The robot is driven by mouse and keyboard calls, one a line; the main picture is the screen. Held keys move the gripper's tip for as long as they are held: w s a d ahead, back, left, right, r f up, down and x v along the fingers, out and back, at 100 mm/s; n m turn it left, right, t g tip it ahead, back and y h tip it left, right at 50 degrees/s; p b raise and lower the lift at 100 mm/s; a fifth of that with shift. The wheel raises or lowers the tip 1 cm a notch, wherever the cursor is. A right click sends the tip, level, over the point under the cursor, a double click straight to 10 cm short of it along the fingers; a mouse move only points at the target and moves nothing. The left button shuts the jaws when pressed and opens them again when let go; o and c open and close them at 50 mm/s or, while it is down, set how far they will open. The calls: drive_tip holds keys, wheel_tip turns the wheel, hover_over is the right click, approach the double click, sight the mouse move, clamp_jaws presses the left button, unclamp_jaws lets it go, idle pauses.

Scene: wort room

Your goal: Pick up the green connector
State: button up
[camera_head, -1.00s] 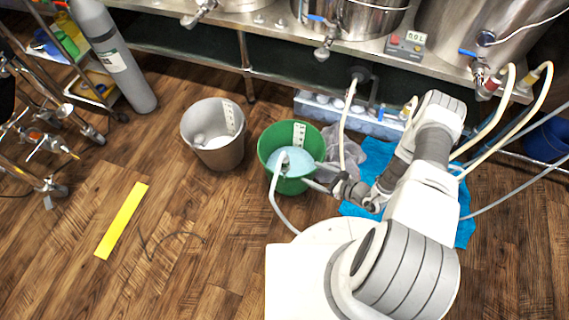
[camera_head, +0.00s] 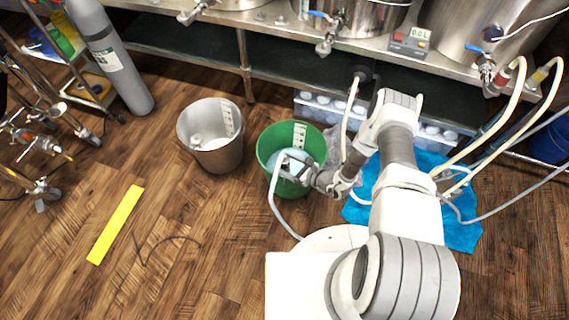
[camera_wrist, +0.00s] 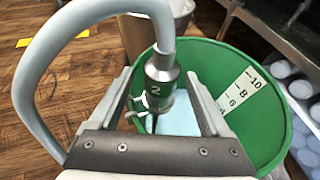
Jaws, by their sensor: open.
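The green connector (camera_wrist: 160,92) is a metal hose fitting with a green band marked 2, on the end of a grey hose (camera_wrist: 40,70). In the wrist view it stands between the two fingers of my gripper (camera_wrist: 160,100), which is open. Whether either finger touches it, I cannot tell. Behind it is the green bucket (camera_wrist: 255,62), with pale blue liquid inside. In the head view my gripper (camera_head: 293,168) is over the green bucket (camera_head: 271,140), and the hose (camera_head: 276,208) runs out over the near rim. The connector is not clearly visible there.
A grey bucket (camera_head: 222,155) stands left of the green one. A blue cloth (camera_head: 460,225) lies on the floor to the right. A crate of bottles (camera_head: 318,108) and a steel bench (camera_head: 270,28) with kettles are behind. A yellow strip (camera_head: 117,224) lies on open floor at left.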

drive_tip(key=shift+b+x, duration=0.65)
drive_tip(key=shift+x, duration=1.3)
drive_tip(key=shift+r, duration=0.1)
clamp_jaws()
